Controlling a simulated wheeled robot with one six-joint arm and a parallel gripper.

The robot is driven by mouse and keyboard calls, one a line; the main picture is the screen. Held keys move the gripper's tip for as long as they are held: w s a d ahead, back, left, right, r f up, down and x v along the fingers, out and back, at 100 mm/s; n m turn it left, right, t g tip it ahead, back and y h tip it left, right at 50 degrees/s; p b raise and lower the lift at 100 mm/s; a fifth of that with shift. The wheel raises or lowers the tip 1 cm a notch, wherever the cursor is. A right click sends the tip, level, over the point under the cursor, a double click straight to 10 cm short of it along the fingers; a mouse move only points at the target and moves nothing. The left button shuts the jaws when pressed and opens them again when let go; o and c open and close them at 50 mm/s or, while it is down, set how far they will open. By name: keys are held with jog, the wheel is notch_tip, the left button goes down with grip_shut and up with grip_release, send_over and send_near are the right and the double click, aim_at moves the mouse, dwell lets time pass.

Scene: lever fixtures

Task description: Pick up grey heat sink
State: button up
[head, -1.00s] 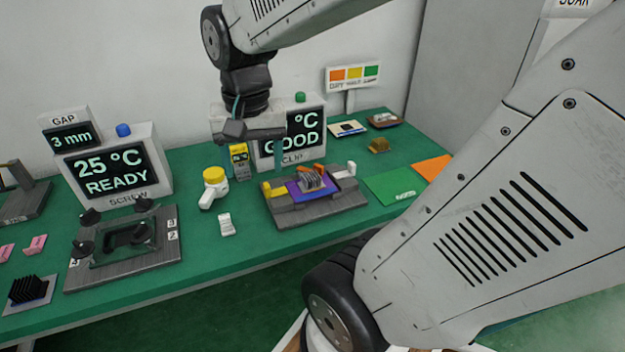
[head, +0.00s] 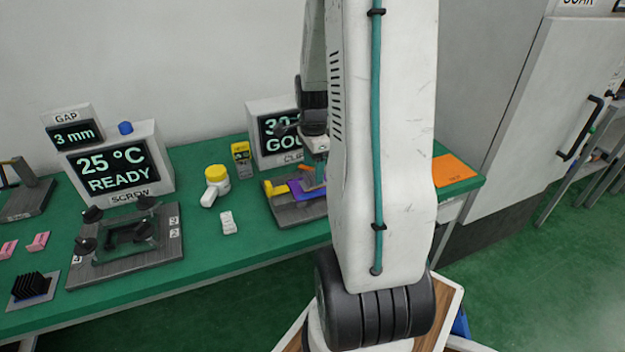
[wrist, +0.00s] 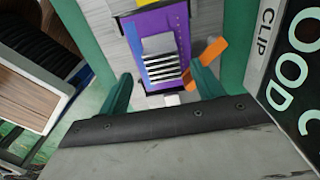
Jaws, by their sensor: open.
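The grey heat sink (wrist: 160,65) has light fins and sits on a purple board (wrist: 152,25) in the clip fixture (head: 290,212). My gripper (wrist: 163,88) is open, with one green finger on each side below the heat sink in the wrist view. The fingers are apart from the heat sink, with nothing between them. An orange lever (wrist: 207,54) stands tilted just right of the heat sink in that view. In the head view my arm hides the heat sink and much of the fixture.
A display box (head: 272,137) stands behind the fixture. A yellow-lidded jar (head: 217,180) and a white dispenser (head: 228,223) are to its left. A screw fixture (head: 125,245) and a black heat sink (head: 30,287) stand farther left. An orange mat (head: 453,171) lies right.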

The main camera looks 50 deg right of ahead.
aim_at(313, 174)
jog(key=f, duration=0.4)
jog(key=shift+w+d, duration=0.15)
jog(key=shift+w, duration=0.05)
jog(key=shift+r, duration=0.1)
jog(key=c, duration=1.1)
jog(key=shift+r, duration=0.1)
